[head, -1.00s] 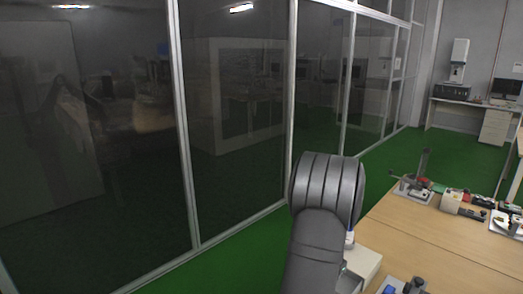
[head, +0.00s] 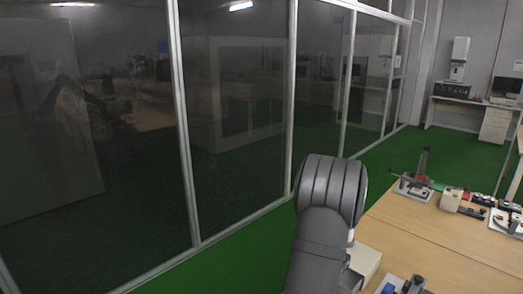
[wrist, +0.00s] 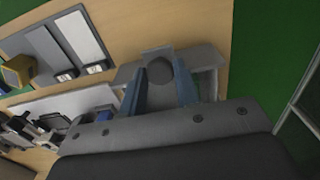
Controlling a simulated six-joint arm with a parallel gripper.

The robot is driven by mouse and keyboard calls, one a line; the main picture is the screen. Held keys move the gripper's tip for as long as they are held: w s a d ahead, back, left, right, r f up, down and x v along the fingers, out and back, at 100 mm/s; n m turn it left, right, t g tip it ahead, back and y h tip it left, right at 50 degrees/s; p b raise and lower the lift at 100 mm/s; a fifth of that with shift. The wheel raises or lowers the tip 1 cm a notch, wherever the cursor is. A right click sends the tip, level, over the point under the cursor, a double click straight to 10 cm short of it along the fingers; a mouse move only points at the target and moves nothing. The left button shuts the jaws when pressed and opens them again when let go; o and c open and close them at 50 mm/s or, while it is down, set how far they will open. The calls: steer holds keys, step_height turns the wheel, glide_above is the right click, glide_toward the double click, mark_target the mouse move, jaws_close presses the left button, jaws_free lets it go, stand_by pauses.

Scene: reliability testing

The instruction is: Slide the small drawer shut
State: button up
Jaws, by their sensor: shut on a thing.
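In the wrist view, my gripper (wrist: 162,78) has its two blue-grey fingers on either side of a dark round knob (wrist: 159,70). The fingers are shut on this knob, which sits in front of a light grey drawer front (wrist: 205,58). How far the drawer stands out cannot be told. In the head view, my dark arm hides the gripper and the knob. A pale box (head: 366,262) shows just right of my arm at the table's left edge; it may be the drawer's housing.
The wooden table (head: 430,245) carries a device with an upright post (head: 418,180) and several small fixtures at the right. Blue and grey parts (head: 400,286) stand near the front. A glass partition (head: 240,120) and green floor lie to the left.

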steer(key=w+d, duration=0.6)
steer(key=shift+w, duration=0.15)
stand_by(0.4)
steer(key=shift+w+d, duration=0.1)
steer(key=shift+d, duration=0.1)
steer(key=o, duration=0.5)
step_height(320, 180, up, 5)
steer(key=shift+r, duration=0.1)
stand_by(0.5)
